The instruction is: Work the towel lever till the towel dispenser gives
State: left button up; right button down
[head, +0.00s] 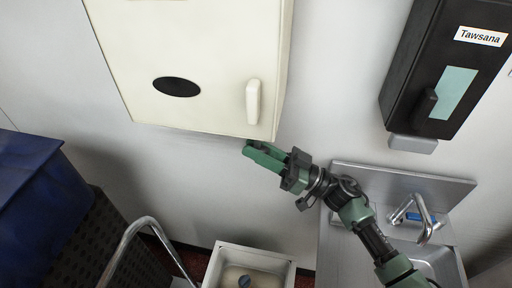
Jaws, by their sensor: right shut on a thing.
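The towel dispenser (205,55) is a cream box on the wall at the upper left of the middle, with a black oval on its front. The towel lever (254,101), a cream upright bar, is at the lower right of that front. My right gripper (250,149) has its green fingers closed at the dispenser's bottom edge, below the lever and apart from it in the picture. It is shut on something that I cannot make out. No towel shows below the dispenser. My left gripper is out of view.
A black dispenser (408,80) labelled Tawsana hangs at the right. Below it is a metal sink (345,250) with a tap (427,228). A white bin (287,271) stands on the floor, with a blue container (35,185) and a curved metal rail (127,236) at left.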

jog(key=shift+r, duration=0.1)
jog(key=shift+s+r+m+t+p, duration=0.25)
jog(key=shift+m+t+p, duration=0.2)
jog(key=shift+p, duration=0.55)
jog(key=m+p, duration=0.1)
jog(key=s+m+t+p, duration=0.1)
jog(key=p, duration=0.1)
jog(key=shift+a+r+h, duration=0.1)
jog(key=shift+r+h, duration=0.1)
jog(key=shift+h, duration=0.2)
jog(key=shift+s+f+m+p, duration=0.1)
jog(key=shift+s+m+p, duration=0.05)
jog(key=shift+m+p, duration=0.3)
